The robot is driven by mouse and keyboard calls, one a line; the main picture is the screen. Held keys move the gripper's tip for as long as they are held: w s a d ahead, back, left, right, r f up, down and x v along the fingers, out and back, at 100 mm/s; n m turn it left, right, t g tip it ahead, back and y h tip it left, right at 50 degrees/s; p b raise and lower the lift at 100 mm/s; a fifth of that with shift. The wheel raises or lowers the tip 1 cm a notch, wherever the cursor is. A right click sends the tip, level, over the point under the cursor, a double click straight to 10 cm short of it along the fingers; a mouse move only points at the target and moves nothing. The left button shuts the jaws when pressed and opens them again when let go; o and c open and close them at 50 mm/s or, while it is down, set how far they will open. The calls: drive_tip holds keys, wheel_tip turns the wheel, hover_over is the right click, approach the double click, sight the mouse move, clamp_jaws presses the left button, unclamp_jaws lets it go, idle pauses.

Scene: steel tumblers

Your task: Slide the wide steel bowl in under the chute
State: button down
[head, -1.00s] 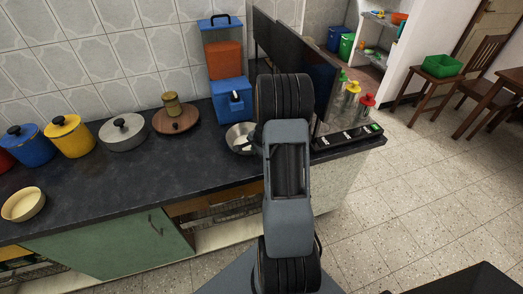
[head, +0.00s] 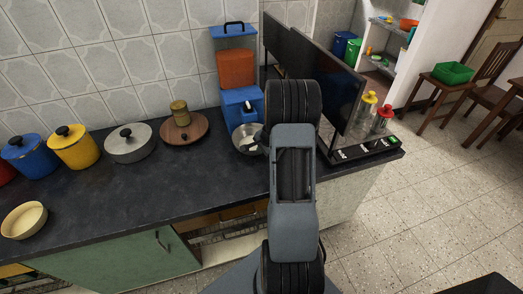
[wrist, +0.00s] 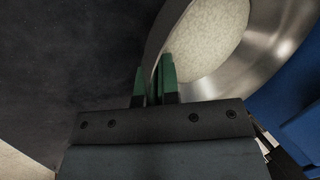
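The wide steel bowl (head: 244,145) stands on the dark counter, right at the front of the blue-based dispenser (head: 239,72). Its chute (head: 246,104) is on the blue base, just behind and above the bowl; I cannot tell how far the bowl is beneath it. In the wrist view, the bowl (wrist: 262,70) has a shiny wall and a pale speckled bottom or filling. My gripper (wrist: 154,82) has its green fingers on either side of the bowl's near wall, closed on it. In the head view, my arm hides the bowl's right side.
A dark screen (head: 325,85) stands right of the dispenser, with a red-topped bottle (head: 383,117) and a yellow-topped one beside it. A wooden lid (head: 184,130) with a small jar, and a grey pot (head: 129,143), stand left. The counter's front left middle is clear.

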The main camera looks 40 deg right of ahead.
drive_tip(key=c, duration=1.8)
unclamp_jaws()
drive_tip(key=shift+d, duration=0.2)
drive_tip(key=o, duration=0.5)
drive_tip(key=shift+o, duration=0.2)
drive_tip(key=shift+s+r, duration=0.1)
drive_tip(key=v, duration=1.3)
drive_tip(key=shift+s+r, duration=0.15)
drive_tip(key=shift+r, duration=0.1)
